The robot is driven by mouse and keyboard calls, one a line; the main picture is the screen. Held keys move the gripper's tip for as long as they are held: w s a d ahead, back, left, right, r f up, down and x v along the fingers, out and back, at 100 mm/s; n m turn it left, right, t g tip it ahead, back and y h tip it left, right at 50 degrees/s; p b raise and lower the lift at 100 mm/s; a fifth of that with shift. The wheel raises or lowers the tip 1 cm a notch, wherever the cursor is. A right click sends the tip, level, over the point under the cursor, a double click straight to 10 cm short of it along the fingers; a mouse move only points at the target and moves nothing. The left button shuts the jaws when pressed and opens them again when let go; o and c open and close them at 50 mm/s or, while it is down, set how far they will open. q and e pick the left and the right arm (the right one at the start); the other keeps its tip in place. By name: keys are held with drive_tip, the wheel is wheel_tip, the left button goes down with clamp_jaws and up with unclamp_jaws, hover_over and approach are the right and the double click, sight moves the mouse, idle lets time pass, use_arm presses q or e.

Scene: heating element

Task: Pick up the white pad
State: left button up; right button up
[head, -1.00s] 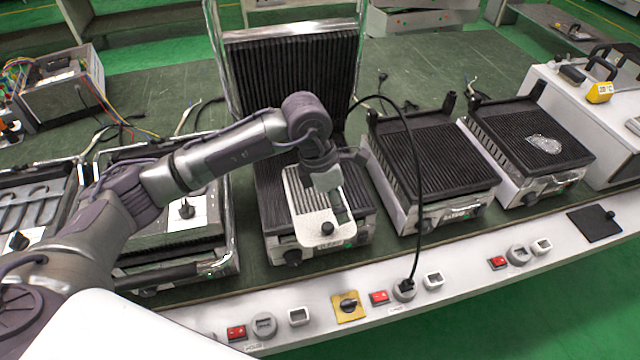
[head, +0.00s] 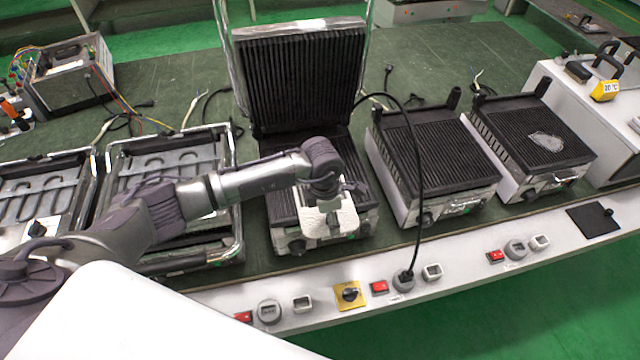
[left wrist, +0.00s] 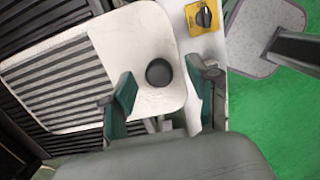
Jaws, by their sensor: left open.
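The white pad (head: 348,216) lies at the front of the middle open grill in the head view, largely covered by my left gripper (head: 331,213). In the left wrist view the white pad (left wrist: 138,35) is a rounded plate with a round black knob (left wrist: 158,72). My left gripper also shows in the left wrist view (left wrist: 159,78), its two green-padded fingers apart on either side of the knob. No grip on the knob shows. Whether the fingers touch it cannot be told. My right gripper does not show.
The middle grill's raised ribbed lid (head: 300,75) stands behind my arm. A black cable (head: 417,170) hangs to the right, down to the bench's front edge. Two closed-looking ribbed grills (head: 440,155) (head: 535,135) stand further right. Open frames with heating elements (head: 165,170) are at left.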

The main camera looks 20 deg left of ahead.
use_arm(q)
drive_tip(key=shift+w+d+f, duration=0.1)
drive_tip(key=shift+f, duration=0.8)
clamp_jaws()
drive_tip(key=shift+r, duration=0.1)
